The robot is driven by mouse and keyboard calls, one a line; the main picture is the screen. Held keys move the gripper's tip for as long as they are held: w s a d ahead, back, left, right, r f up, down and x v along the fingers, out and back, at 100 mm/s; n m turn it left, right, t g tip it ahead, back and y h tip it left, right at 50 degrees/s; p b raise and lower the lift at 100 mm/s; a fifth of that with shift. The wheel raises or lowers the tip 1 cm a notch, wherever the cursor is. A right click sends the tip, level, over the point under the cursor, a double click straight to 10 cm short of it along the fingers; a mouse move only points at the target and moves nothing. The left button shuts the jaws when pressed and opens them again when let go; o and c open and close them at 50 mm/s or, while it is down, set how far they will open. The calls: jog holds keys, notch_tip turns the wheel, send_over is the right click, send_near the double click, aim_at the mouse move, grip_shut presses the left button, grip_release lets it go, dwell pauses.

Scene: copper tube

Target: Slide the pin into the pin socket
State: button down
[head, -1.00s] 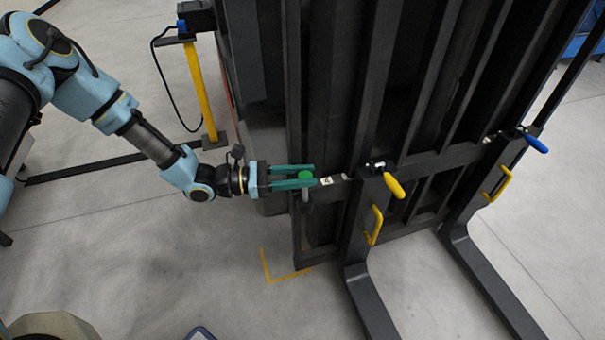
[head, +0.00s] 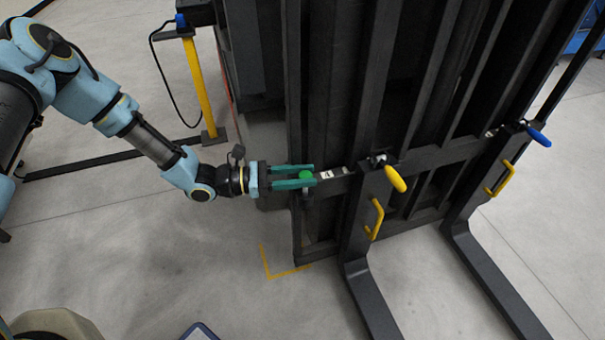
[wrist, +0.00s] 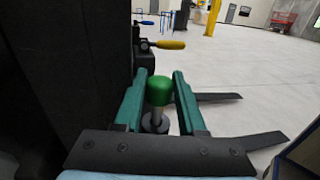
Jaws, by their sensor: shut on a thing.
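The pin has a green knob (head: 306,175), which also shows in the wrist view (wrist: 160,90), with a grey shaft below it. My gripper (head: 312,177) has its two green fingers on either side of the knob, shut on the pin at the left end of the black carriage. In the wrist view the pin stands roughly upright, its shaft meeting a grey round collar (wrist: 154,124). This collar looks like the pin socket. Only a short grey stub shows below the fingers in the head view. How deep the shaft sits cannot be told.
The black mast and carriage (head: 430,165) stand right of my gripper. A yellow-handled pin (head: 396,179) and a blue-handled one (head: 538,137) sit further right. Yellow grab handles (head: 376,219) and forks (head: 372,300) lie below. A yellow post (head: 199,90) stands behind.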

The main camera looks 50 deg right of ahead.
jog(key=shift+f, duration=0.25)
jog(key=shift+c, duration=2.1)
grip_release()
jog(key=b+v, duration=0.1)
jog(key=v, duration=0.9)
jog(key=shift+w+a, duration=0.3)
